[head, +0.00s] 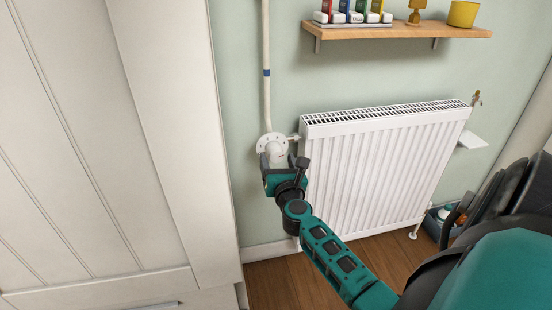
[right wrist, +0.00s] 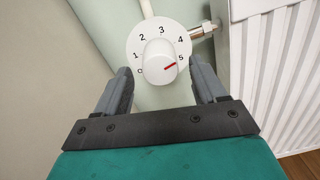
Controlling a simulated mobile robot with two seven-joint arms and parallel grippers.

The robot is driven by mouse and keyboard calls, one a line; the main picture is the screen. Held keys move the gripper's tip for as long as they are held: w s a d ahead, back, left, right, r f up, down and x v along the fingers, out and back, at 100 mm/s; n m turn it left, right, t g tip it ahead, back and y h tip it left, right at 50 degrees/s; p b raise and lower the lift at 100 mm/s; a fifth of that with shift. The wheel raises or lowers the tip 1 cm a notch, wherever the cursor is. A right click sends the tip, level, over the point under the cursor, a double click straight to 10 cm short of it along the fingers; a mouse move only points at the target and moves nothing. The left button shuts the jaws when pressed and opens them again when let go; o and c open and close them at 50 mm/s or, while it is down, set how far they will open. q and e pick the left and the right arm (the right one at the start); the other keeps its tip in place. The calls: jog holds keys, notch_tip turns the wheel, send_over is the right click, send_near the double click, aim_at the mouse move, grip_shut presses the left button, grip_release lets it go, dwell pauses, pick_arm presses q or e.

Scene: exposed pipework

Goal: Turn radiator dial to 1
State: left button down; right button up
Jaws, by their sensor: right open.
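The radiator dial is a white round plate (right wrist: 150,33) with the numbers 0 to 5 and a white knob (right wrist: 156,76) in front of it. The knob's red mark points at 5. In the head view the dial plate (head: 264,143) sits at the radiator's upper left corner, partly hidden by my gripper. My right gripper (head: 282,164) is open in front of the dial. In the right wrist view its two fingers (right wrist: 163,78) stand on either side of the knob, with a visible gap on each side. My left gripper is not in view.
The white radiator (head: 375,165) stands close to the right of the dial. A pipe (head: 266,70) runs up the wall from the dial. A wooden shelf (head: 400,31) with small items hangs above. A large white panelled front (head: 110,150) fills the left side.

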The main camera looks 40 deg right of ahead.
jog(key=shift+x, duration=0.95)
jog(key=shift+w, duration=0.15)
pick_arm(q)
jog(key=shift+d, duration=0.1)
pick_arm(e)
jog(key=shift+d, duration=0.1)
jog(key=c, duration=1.1)
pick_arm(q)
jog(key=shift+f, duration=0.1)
pick_arm(e)
jog(key=shift+o, duration=0.2)
